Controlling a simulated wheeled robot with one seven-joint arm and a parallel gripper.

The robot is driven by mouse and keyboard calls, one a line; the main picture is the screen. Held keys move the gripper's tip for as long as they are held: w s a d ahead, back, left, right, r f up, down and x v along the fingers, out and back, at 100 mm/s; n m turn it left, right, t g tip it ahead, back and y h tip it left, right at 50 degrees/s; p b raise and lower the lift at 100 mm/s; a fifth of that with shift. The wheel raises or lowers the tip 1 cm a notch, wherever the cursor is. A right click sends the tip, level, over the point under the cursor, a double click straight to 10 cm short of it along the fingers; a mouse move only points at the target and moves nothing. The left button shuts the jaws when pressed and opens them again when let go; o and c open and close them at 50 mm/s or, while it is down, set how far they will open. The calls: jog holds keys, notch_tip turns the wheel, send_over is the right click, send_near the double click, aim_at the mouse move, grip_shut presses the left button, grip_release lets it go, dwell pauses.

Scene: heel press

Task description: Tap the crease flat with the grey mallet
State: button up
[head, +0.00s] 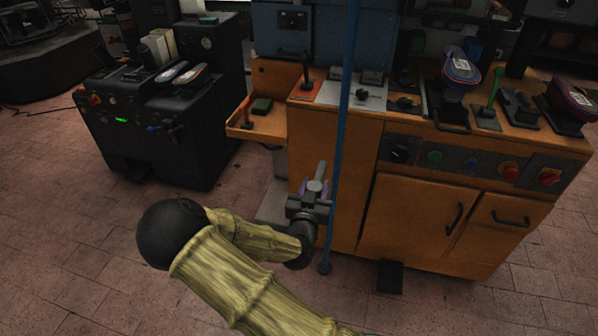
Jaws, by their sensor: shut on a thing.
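My gripper (315,187) is low in front of the orange machine, left of the blue pole. It is shut on a small grey thing (319,172), which I take to be the grey mallet; only a short piece shows between and above the fingers. A shoe with a blue and red edge (461,68) sits sole up on the machine top at the right. Another dark shoe with a red edge (572,100) sits at the far right. I cannot make out a crease on either. My gripper is well below and left of both shoes.
The blue pole (342,140) stands upright close beside my gripper. The orange machine (420,210) has levers and knobs on top. An open orange tray (258,128) juts out left. A black machine (165,125) holds two soles. The tiled floor at left is clear.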

jog(key=s+d+f, duration=0.1)
jog(key=d+f, duration=0.5)
jog(key=f, duration=0.1)
jog(key=shift+f, duration=0.3)
jog(key=shift+a, duration=0.15)
